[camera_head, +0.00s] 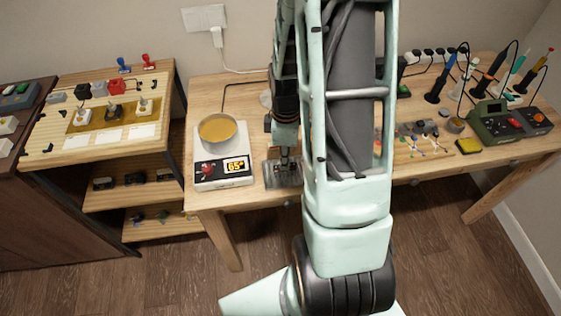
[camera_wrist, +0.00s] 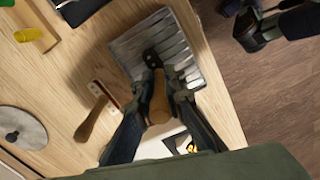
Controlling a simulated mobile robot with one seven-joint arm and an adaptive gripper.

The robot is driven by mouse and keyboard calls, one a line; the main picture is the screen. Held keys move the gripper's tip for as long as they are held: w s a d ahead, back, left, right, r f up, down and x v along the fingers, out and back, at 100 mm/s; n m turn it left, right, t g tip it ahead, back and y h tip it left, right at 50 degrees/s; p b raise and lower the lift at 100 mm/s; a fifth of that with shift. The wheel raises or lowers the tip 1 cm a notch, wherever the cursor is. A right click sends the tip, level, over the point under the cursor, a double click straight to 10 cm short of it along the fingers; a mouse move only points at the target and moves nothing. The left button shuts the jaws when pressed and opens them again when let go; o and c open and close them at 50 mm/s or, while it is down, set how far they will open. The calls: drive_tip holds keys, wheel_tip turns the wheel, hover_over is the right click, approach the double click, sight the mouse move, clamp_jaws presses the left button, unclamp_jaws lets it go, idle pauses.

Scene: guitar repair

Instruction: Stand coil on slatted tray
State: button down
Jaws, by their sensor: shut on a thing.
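The coil (camera_wrist: 159,105) is a tan, elongated piece with a dark end plate, seen in the wrist view between my fingers. My gripper (camera_wrist: 158,84) is shut on it, one finger on each side. The grey metal slatted tray (camera_wrist: 186,62) lies under the coil's dark far end, near the table edge. I cannot tell whether the coil touches the slats. In the head view the tray (camera_head: 283,178) is at the table's front edge, directly below my gripper (camera_head: 285,157). The coil cannot be made out there, and my arm hides much of the table's middle.
A white heater (camera_head: 223,179) with a pot (camera_head: 218,131) stands just left of the tray. A wooden-handled tool (camera_wrist: 92,118) and a grey disc (camera_wrist: 22,128) lie on the table (camera_wrist: 72,70). Soldering tools (camera_head: 490,75) and a green device (camera_head: 500,123) stand at the right.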

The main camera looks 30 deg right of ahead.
drive_tip(key=shift+f, duration=0.3)
drive_tip(key=shift+f, duration=0.2)
drive_tip(key=c, duration=2)
unclamp_jaws()
drive_tip(key=shift+r, duration=0.1)
wheel_tip(320, 180, up, 12)
drive_tip(key=shift+r+p, duration=0.15)
drive_tip(key=shift+p, duration=0.45)
